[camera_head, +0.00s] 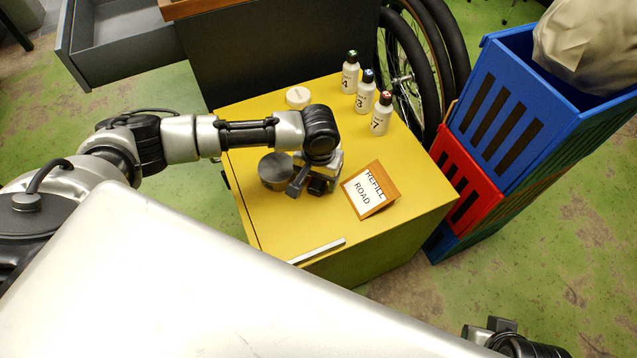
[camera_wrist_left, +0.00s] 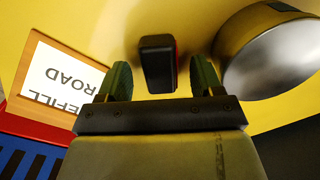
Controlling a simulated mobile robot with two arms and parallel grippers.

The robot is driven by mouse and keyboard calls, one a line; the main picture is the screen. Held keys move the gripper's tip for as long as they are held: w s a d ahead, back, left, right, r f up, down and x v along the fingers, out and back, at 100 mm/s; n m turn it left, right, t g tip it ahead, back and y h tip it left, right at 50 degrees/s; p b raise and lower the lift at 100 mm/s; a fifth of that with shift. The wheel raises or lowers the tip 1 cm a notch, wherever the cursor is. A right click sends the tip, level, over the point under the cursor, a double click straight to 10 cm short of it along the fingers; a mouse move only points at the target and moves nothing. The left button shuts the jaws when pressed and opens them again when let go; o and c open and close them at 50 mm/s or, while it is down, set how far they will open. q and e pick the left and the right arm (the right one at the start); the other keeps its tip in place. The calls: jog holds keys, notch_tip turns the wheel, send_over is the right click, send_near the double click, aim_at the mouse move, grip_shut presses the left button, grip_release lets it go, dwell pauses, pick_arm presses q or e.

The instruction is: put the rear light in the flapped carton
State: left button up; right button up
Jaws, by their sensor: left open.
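The rear light (camera_wrist_left: 158,62), a small black block with a red side, shows at the top middle of the left wrist view, above the yellow cabinet top. My left gripper (camera_wrist_left: 162,80) is open, with one finger on either side of the rear light; I see a gap on each side. In the head view my left gripper (camera_head: 311,184) is low over the yellow top, and I cannot make out the rear light beneath it. I see no flapped carton in either view. My right gripper is not clearly in view.
On the yellow cabinet (camera_head: 400,225) a round grey tin (camera_head: 276,171) stands close beside the gripper, and a wooden sign (camera_head: 369,191) stands to its right. Three bottles (camera_head: 365,92) and a cream disc (camera_head: 298,97) are farther back. Stacked crates (camera_head: 505,110) stand right.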

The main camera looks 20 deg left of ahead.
pick_arm(q)
jog(key=shift+f, duration=0.2)
jog(key=c, duration=1.1)
jog(key=shift+r, duration=0.15)
